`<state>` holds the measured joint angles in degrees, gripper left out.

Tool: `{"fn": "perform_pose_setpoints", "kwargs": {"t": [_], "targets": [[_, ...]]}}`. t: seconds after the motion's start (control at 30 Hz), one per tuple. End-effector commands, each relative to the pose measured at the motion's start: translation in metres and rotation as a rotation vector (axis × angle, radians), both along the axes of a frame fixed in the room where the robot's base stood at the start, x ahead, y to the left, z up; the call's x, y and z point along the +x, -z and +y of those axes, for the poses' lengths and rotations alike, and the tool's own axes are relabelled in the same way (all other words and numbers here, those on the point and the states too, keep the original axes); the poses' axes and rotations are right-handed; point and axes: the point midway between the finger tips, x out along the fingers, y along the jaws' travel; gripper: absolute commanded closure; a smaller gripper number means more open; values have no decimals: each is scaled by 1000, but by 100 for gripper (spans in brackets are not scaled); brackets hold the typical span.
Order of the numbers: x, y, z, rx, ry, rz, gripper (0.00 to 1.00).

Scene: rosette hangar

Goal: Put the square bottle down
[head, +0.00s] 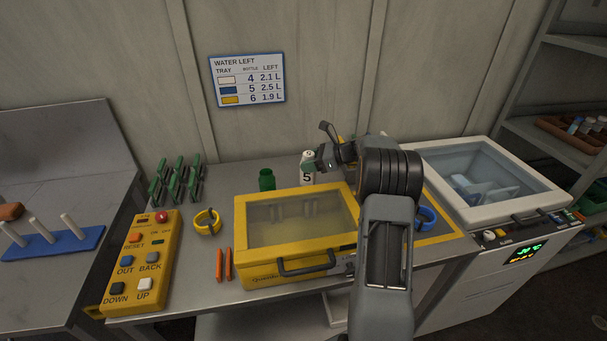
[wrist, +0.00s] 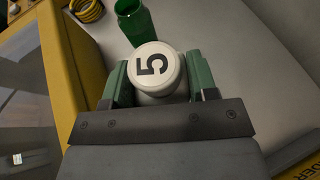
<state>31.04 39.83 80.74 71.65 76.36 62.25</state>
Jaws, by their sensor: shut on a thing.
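A white bottle marked 5 (head: 307,169) stands upright behind the yellow-framed box, at the back of the metal table. In the wrist view its round white cap with a black 5 (wrist: 155,68) sits between the two green finger pads. My gripper (wrist: 158,82) is shut on this bottle. In the head view my gripper (head: 320,160) reaches it from the right. Most of the bottle's body is hidden under the cap in the wrist view, so I cannot tell whether it is square. I cannot tell whether its base touches the table.
A green open bottle (head: 267,180) stands just left of the held one; it also shows in the wrist view (wrist: 133,20). The yellow box (head: 240,225) is close in front. A green rack (head: 176,182), a yellow ring (head: 207,222) and a button panel (head: 143,262) are further left.

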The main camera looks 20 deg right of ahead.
Motion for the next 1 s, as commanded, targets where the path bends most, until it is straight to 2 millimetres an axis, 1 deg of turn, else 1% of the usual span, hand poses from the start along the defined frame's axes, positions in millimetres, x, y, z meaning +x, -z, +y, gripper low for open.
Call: {"fn": "perform_pose_setpoints", "kwargs": {"t": [0.1, 0.37, 0.47, 0.6, 0.67, 1.0], "targets": [[5, 9, 7, 0, 0, 0, 80], [9, 18, 13, 1, -1, -1, 80], [13, 27, 18, 1, -1, 1, 80], [12, 46, 17, 2, 0, 3, 80], [12, 52, 17, 2, 1, 1, 80], [12, 56, 17, 0, 1, -2, 80]]}}
